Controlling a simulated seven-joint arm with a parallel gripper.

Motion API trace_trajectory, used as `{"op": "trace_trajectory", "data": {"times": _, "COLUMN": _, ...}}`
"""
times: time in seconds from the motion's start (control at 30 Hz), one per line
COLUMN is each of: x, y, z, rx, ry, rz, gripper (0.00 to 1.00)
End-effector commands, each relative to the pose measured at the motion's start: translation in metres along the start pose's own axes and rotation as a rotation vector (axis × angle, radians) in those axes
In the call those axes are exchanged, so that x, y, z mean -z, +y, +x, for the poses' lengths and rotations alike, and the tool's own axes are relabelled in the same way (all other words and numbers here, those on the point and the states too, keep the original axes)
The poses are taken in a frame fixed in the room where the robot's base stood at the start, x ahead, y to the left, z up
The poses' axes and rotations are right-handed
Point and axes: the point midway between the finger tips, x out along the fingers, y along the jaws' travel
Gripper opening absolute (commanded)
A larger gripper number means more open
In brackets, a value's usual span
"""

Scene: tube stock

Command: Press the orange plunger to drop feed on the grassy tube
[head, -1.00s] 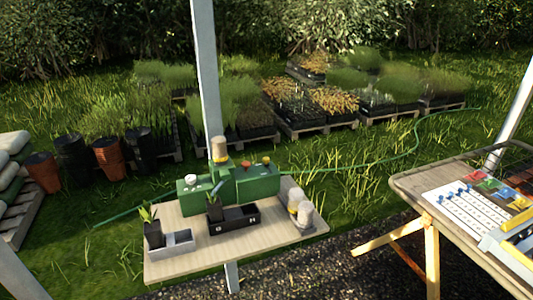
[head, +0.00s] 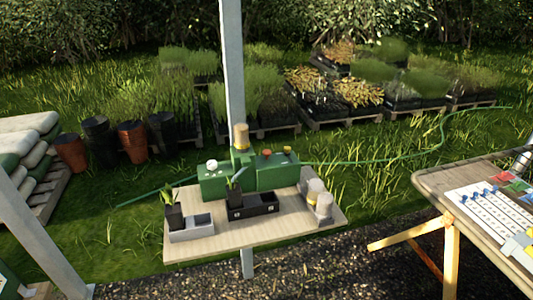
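The orange plunger (head: 266,154) is a small knob on top of the green dispenser box (head: 277,175) at the back of the wooden bench (head: 215,247). A white knob (head: 211,164) is to its left and a yellow knob (head: 287,149) to its right. A dark tube with thin green leaves (head: 234,194) stands at the left end of a black tray (head: 262,206), in front of the dispenser. Another dark tube with broader leaves (head: 174,216) stands at the left end of a grey tray (head: 192,234). Which plant is grass is too small to tell. My gripper is not in view.
A post (head: 233,70) rises behind the dispenser. A second table (head: 440,185) with a white chart is at right. Stacked sacks (head: 28,150) and pots (head: 131,140) are at left. Gravel lies in front.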

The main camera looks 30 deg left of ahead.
Motion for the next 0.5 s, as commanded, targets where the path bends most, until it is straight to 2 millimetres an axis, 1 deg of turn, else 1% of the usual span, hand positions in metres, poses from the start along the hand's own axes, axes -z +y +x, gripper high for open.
{"op": "trace_trajectory", "data": {"times": 0.03, "x": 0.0, "y": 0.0, "z": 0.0, "rx": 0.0, "ry": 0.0, "rz": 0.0, "gripper": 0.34}}
{"op": "trace_trajectory", "data": {"times": 0.07, "x": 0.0, "y": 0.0, "z": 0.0, "rx": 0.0, "ry": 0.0, "rz": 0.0, "gripper": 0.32}}
{"op": "trace_trajectory", "data": {"times": 0.4, "x": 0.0, "y": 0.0, "z": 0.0, "rx": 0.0, "ry": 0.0, "rz": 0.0, "gripper": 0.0}}
{"op": "trace_trajectory", "data": {"times": 0.5, "x": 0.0, "y": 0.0, "z": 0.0, "rx": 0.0, "ry": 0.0, "rz": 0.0, "gripper": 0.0}}
